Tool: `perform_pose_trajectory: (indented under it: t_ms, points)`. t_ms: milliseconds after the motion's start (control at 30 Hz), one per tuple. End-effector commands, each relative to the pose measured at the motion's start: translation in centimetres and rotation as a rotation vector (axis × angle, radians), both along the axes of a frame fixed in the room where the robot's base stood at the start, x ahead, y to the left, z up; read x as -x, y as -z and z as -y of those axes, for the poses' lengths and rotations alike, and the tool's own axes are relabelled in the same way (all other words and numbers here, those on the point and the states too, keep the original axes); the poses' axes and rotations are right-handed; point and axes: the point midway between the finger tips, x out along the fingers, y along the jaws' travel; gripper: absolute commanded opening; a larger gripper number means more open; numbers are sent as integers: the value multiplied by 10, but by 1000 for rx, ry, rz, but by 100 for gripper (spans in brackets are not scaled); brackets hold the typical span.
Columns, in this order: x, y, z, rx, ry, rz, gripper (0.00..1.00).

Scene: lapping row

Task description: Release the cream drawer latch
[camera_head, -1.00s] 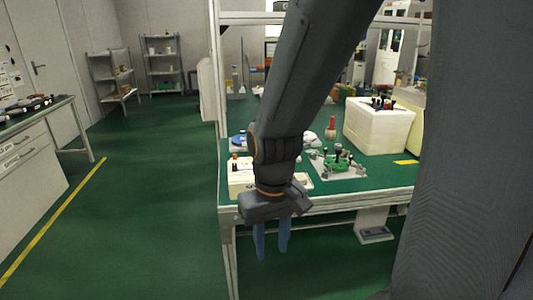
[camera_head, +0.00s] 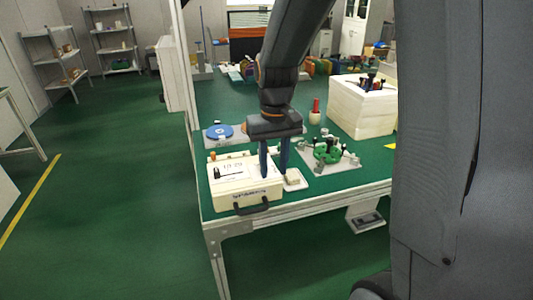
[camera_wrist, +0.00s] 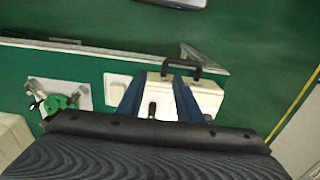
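A cream box-like unit (camera_head: 243,193) sits at the bench's front left corner. It has a black handle (camera_head: 250,206) and lettering on its front, and a pale panel with small black marks on top. My gripper (camera_head: 274,166) points down over the box's right part, its two blue fingers apart with nothing seen between them. In the wrist view the open gripper (camera_wrist: 153,92) is over the cream box (camera_wrist: 206,96), with the handle (camera_wrist: 183,64) beyond the fingers. A small dark part (camera_wrist: 152,109) shows between the fingers; I cannot tell whether it is the latch.
A small white tray (camera_head: 301,186) with a pale block is right of the box. A plate with green clamps (camera_head: 325,152) stands further right. A blue disc (camera_head: 219,131) lies behind the box, and a large white block (camera_head: 361,106) stands back right. Floor to the left is clear.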

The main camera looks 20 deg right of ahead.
Motion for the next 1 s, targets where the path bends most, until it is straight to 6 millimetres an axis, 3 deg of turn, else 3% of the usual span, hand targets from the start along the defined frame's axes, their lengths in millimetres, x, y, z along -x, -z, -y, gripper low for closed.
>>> perform_pose_trajectory:
  t_ms: [33, 100, 200, 300, 467, 800, 1000]
  points:
    - [-24, -7, 1, 0, 1, -3, 33]
    - [-52, -13, 2, 1, 2, -5, 33]
    - [-83, -19, 3, 1, 3, -7, 33]
    - [-101, -22, 4, 2, 2, -9, 33]
    - [-109, -16, 4, 2, 2, -12, 33]
    - [-108, 34, 3, 2, 2, -12, 33]
    - [-109, 51, 3, 2, 2, -10, 33]
